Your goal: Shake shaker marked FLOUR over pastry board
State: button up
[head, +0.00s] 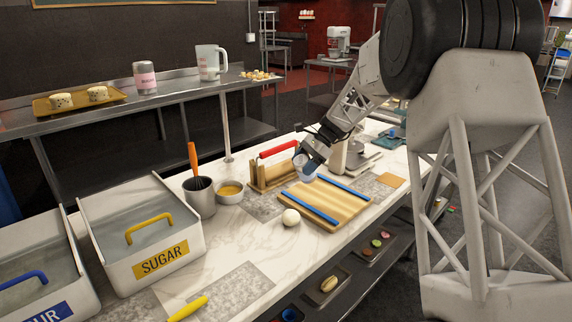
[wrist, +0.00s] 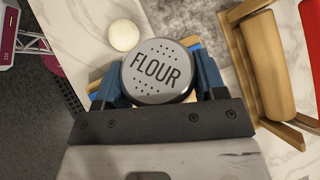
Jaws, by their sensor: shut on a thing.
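The shaker marked FLOUR (wrist: 158,72) has a round grey perforated lid, seen from above in the wrist view. My gripper (wrist: 160,80) is shut on it, one blue-grey finger on each side. In the head view my gripper (head: 308,158) is above the far end of the pastry board (head: 330,205), a wooden board with two blue strips. In the head view the shaker (head: 305,174) is small and partly hidden by the fingers. I cannot tell the exact gap between shaker and board.
A pale dough ball (head: 291,217) sits at the board's near left edge. A wooden rack with a red-handled rolling pin (head: 278,150) stands close behind the board.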

jog(key=d+r+n+h, duration=0.2)
jog(key=d+n+h, duration=0.2)
jog(key=d, duration=1.2)
jog(key=n, duration=0.3)
jog(key=shift+t, duration=0.4)
jog(key=shift+s+a+h, duration=0.1)
jog(key=shift+h, duration=0.2)
jog(key=shift+f+n+t+h, duration=0.25)
jog(key=shift+f+t, duration=0.3)
jog(key=shift+t, duration=0.7)
jog(key=shift+f+n+t+h, duration=0.15)
jog(key=shift+f+t+h, duration=0.3)
jog(key=shift+t, duration=0.75)
jog(key=shift+f+n+t+h, duration=0.2)
jog(key=shift+f+t, duration=0.45)
jog(key=shift+t, duration=0.6)
